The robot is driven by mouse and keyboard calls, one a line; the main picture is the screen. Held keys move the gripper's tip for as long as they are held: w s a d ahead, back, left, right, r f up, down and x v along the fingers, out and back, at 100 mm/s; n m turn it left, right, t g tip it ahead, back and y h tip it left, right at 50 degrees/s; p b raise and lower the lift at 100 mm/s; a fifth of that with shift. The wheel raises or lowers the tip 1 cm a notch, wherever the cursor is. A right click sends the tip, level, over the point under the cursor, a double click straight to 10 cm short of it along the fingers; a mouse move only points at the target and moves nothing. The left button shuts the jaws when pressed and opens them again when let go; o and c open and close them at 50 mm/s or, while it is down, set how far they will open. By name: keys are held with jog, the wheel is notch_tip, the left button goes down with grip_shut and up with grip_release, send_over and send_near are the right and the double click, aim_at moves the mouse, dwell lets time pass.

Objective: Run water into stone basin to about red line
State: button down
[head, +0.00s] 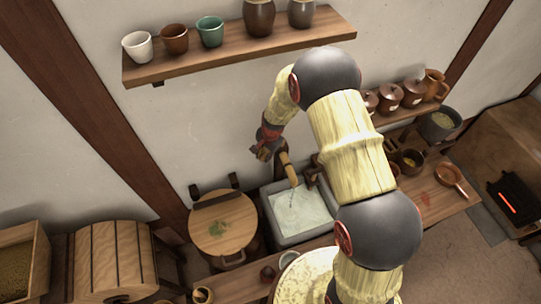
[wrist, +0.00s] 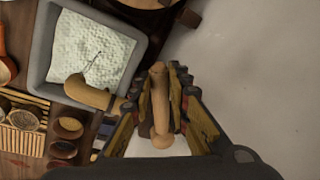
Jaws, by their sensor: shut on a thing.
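The grey stone basin (head: 273,232) is set in the counter and also shows in the wrist view (wrist: 42,50). Pale, rippled water (head: 303,212) covers its inside. The bamboo-coloured spout (head: 289,168) reaches over the basin, and a thin stream appears to fall from its mouth. In the wrist view the spout (wrist: 90,93) lies left of my gripper (wrist: 160,82). My gripper is shut on a wooden tap handle (wrist: 160,105) between its fingers. In the head view my gripper (head: 267,150) is at the wall behind the basin. I cannot make out a red line.
A round wooden lid (head: 224,222) covers a vessel left of the basin. A shelf (head: 240,48) with cups and jars hangs above. Bowls and a small pan (head: 451,175) stand on the counter at right. A glowing stove (head: 512,200) is at far right.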

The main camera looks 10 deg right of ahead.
jog(key=shift+w+a+m+p, duration=0.55)
jog(key=shift+w+m, duration=0.15)
jog(key=shift+m, duration=0.2)
jog(key=c, duration=1.7)
grip_release()
jog(key=shift+c, duration=0.2)
jog(key=shift+o, duration=0.3)
notch_tip(320, 180, up, 12)
jog(key=s+d, duration=0.1)
jog(key=s, duration=0.1)
jog(key=shift+f, duration=0.15)
jog(key=shift+d, duration=0.1)
